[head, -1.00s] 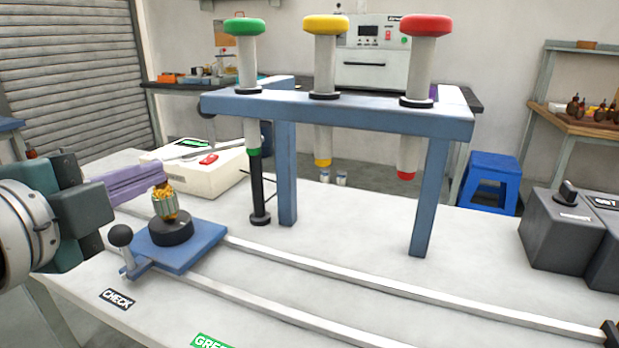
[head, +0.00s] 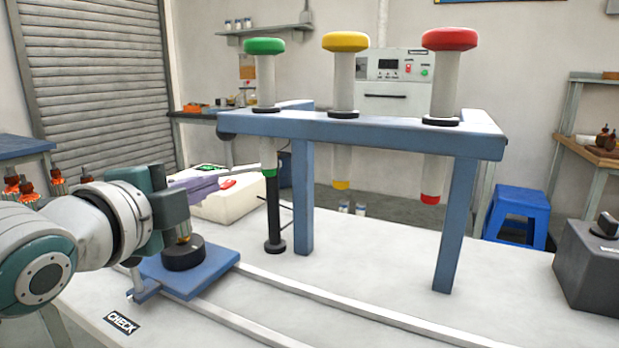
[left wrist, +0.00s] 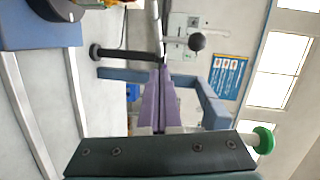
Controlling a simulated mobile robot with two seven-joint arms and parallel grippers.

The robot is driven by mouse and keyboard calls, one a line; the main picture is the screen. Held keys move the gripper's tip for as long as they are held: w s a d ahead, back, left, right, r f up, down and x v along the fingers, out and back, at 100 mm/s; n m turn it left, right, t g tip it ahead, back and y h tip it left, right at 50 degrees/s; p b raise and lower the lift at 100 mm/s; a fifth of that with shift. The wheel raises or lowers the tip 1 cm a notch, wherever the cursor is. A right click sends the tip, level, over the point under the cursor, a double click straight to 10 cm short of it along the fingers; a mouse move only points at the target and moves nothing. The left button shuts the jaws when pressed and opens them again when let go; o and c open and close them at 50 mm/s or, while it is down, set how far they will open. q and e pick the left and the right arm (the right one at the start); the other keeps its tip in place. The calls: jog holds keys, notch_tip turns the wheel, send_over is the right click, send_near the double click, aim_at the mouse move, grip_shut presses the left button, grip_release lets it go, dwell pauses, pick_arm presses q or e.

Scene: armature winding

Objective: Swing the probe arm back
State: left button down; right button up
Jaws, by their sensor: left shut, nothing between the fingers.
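My left gripper (head: 220,179) is shut and empty; its purple fingers point right, above the blue carriage and in front of the white tester box. In the left wrist view its closed fingertips (left wrist: 160,70) lie by the end of a pale bar. This pale bar (head: 242,168), which seems to be the probe arm, runs from the tester side toward the black post (head: 273,215); it also shows in the left wrist view (left wrist: 155,22). A black ball (left wrist: 197,42) shows beside it. I cannot tell whether fingers and bar touch. The armature is mostly hidden behind my gripper.
The blue carriage (head: 205,277) with a black disc (head: 183,256) sits on white rails. A blue frame (head: 380,128) holds green, yellow and red-topped plungers. The white tester box (head: 245,204) is behind my gripper.

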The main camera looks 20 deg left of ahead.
aim_at(225, 173)
pick_arm(q)
jog(key=w+a, duration=0.1)
jog(key=w, duration=0.1)
jog(key=w+a+f+b, duration=0.1)
jog(key=w, duration=0.1)
jog(key=w+a, duration=0.1)
jog(key=w, duration=0.1)
jog(key=shift+a+f, duration=0.15)
jog(key=shift+a, duration=0.1)
pick_arm(e)
jog(key=shift+f, duration=0.85)
pick_arm(q)
jog(key=shift+s+a, duration=0.1)
pick_arm(e)
jog(key=shift+r, duration=0.15)
